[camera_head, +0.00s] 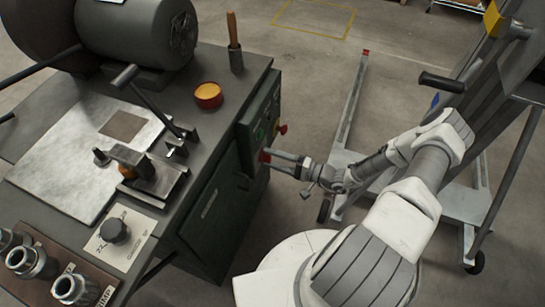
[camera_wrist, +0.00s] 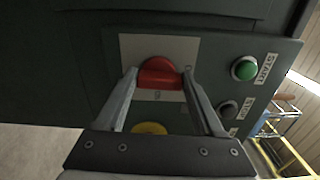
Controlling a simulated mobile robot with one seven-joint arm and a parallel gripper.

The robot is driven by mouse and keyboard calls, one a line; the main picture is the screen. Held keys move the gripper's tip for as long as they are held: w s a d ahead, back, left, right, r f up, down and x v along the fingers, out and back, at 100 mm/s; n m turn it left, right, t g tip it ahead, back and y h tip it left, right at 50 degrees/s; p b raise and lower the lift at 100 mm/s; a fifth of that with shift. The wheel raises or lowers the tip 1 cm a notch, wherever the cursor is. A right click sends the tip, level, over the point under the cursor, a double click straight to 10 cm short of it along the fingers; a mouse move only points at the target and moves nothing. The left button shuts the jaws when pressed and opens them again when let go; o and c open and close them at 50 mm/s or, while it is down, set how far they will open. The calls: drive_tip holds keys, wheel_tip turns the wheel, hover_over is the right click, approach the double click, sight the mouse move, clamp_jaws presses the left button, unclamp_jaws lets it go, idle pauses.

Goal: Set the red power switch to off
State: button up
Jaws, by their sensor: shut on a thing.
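The red power switch (camera_wrist: 160,73) is a rounded red knob on a pale plate, on the dark green control panel (camera_wrist: 287,48). In the wrist view my gripper (camera_wrist: 160,84) has one finger on each side of the knob and is shut on it. The switch's exact setting is hard to read, as the marks on its plate are mostly hidden. In the head view my gripper (camera_head: 272,157) reaches the panel (camera_head: 246,137) on the machine's right side, and a bit of red shows at the fingertips.
A green button (camera_wrist: 244,68) and a dark button (camera_wrist: 228,109) sit right of the switch. A yellow round part (camera_wrist: 150,128) is below it, partly hidden. Another red knob (camera_head: 282,129) sticks out from the panel. A wheeled metal frame (camera_head: 345,165) stands on the floor to the right.

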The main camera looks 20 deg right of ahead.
drive_tip(key=shift+n, duration=0.4)
drive_tip(key=o, duration=1.4)
drive_tip(key=p+v, duration=0.2)
drive_tip(key=v, duration=1.5)
drive_tip(key=shift+s+d, duration=0.15)
drive_tip(key=shift+d, duration=0.05)
drive_tip(key=shift+r, duration=0.15)
